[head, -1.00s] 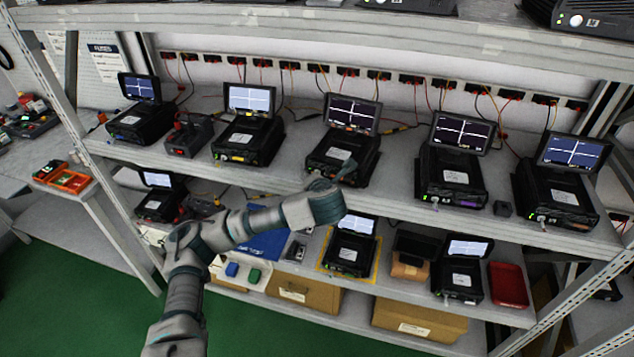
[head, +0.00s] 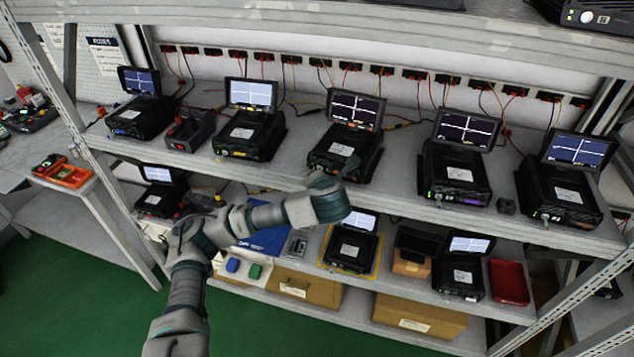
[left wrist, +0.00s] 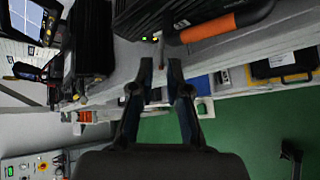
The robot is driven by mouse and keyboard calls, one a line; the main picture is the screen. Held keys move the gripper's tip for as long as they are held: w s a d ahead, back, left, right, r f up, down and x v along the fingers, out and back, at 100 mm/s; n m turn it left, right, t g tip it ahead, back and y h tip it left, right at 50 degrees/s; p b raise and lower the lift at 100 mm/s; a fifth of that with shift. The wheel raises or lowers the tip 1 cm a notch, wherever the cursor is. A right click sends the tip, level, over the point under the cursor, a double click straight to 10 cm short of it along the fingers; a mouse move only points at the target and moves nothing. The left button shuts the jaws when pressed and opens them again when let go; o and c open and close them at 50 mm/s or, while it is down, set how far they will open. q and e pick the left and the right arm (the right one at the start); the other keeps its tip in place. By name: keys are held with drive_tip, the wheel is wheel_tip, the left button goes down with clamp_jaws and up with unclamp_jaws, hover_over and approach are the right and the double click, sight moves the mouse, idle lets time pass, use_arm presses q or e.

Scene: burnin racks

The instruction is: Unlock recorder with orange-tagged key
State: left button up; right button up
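Several black recorders with raised screens stand on the upper shelf. The middle recorder (head: 340,152) has a white label on top and small orange marks. My left arm reaches up in front of it. My left gripper (head: 326,180) is at this recorder's lower front, small and partly hidden by my wrist. I cannot make out an orange-tagged key. My right gripper is out of view.
More recorders stand left (head: 250,134), right (head: 455,172) and on the lower shelf (head: 351,247). A red tray (head: 509,282) lies at lower right. Cardboard boxes (head: 305,288) sit on the bottom shelf. Cables hang behind the upper row. Green floor (head: 80,300) is clear at lower left.

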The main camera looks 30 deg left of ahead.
use_arm(q)
drive_tip(key=v, duration=1)
drive_tip(key=shift+s+a, duration=0.2)
drive_tip(key=shift+s, duration=0.05)
drive_tip(key=shift+a, duration=0.2)
